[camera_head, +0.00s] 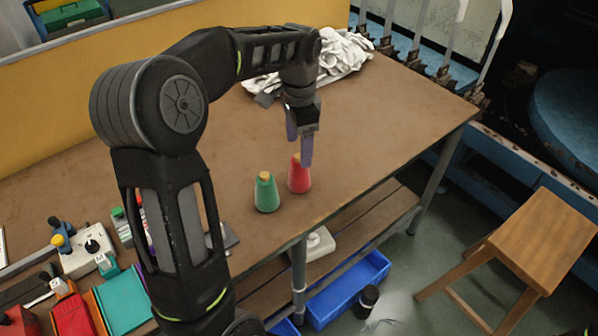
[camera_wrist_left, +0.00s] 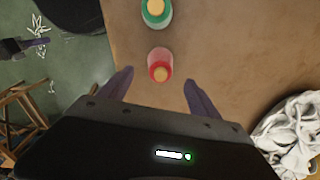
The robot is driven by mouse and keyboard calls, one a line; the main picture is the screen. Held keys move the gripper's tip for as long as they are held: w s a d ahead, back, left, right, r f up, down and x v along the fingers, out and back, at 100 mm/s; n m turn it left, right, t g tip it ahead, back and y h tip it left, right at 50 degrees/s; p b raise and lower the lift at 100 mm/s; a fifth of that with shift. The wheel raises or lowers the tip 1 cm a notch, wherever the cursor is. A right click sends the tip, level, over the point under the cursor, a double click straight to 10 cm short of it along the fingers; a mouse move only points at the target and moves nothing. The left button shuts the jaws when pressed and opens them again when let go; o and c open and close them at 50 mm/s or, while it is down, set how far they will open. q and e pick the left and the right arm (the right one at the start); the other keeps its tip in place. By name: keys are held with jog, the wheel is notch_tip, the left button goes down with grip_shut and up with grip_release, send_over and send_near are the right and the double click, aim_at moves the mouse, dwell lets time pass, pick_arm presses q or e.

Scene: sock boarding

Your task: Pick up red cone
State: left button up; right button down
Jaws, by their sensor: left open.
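The red cone (camera_head: 299,179) stands upright on the brown table near its front edge, just right of a green cone (camera_head: 266,194). My left gripper (camera_head: 299,150) is open above and slightly behind the red cone, with one purple finger overlapping its top in the head view. In the left wrist view the red cone (camera_wrist_left: 160,66) shows ahead of and between the two open fingers (camera_wrist_left: 158,88), with nothing held. The green cone (camera_wrist_left: 155,12) is beyond it at the top edge. I cannot tell whether a finger touches the red cone.
A pile of white cloth (camera_head: 345,52) lies at the table's back. Tools and coloured boxes (camera_head: 122,300) crowd the left. The table (camera_head: 400,120) right of the cones is clear.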

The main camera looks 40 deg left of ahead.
aim_at(299, 166)
pick_arm(q)
jog(key=shift+f, duration=1.25)
jog(key=shift+f, duration=0.1)
notch_tip(299, 166, down, 5)
jog(key=shift+w+p, duration=0.1)
jog(key=shift+p, duration=0.35)
jog(key=shift+c, duration=0.4)
jog(key=c, duration=1.5)
notch_tip(299, 166, up, 10)
jog(key=shift+r+b, duration=0.1)
jog(key=shift+b, duration=0.2)
